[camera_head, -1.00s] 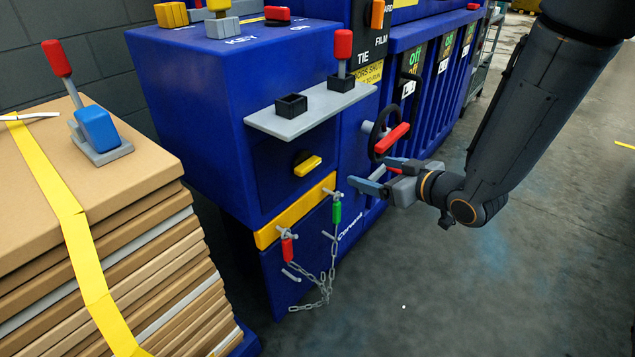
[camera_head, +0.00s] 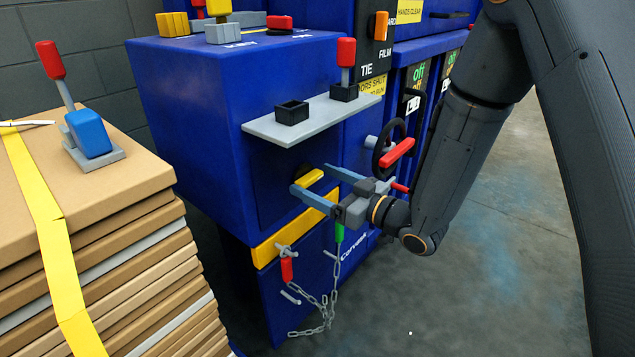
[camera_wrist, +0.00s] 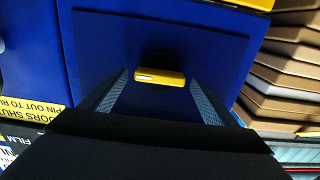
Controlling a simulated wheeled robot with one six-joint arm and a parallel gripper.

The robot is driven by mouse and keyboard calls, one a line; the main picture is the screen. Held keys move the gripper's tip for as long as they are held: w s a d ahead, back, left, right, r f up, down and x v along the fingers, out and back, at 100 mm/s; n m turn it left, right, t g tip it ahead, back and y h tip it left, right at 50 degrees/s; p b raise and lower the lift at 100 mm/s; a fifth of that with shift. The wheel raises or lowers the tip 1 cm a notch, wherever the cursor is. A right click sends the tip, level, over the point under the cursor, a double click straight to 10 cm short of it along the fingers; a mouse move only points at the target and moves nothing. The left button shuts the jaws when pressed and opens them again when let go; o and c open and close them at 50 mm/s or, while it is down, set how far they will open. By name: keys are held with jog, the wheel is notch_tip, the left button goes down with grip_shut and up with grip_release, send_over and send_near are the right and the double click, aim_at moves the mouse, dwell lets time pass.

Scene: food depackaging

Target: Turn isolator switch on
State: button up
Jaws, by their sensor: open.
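The isolator switch is a yellow bar handle (camera_head: 309,180) on a dark round base, set in the front of the blue cabinet below the grey shelf. In the head view the bar lies roughly level, sloping slightly. My gripper (camera_head: 312,184) is open in front of it, its two blue-grey fingers pointing at the cabinet. In the wrist view the yellow handle (camera_wrist: 160,76) shows between and just beyond the tips of my gripper (camera_wrist: 160,90), with a gap on each side. I see no contact. Part of the dark base is hidden behind the handle.
A grey shelf (camera_head: 270,127) with two black sockets juts out above the handle. A yellow band (camera_head: 269,247) and a chain (camera_head: 328,302) with red and green pins are below. A black handwheel (camera_head: 377,150) is to the right. Strapped cardboard (camera_head: 130,190) stands at left.

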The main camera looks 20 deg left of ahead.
jog(key=shift+w+a, duration=0.1)
jog(key=shift+a, duration=0.15)
jog(key=c, duration=1.1)
jog(key=shift+o, duration=0.2)
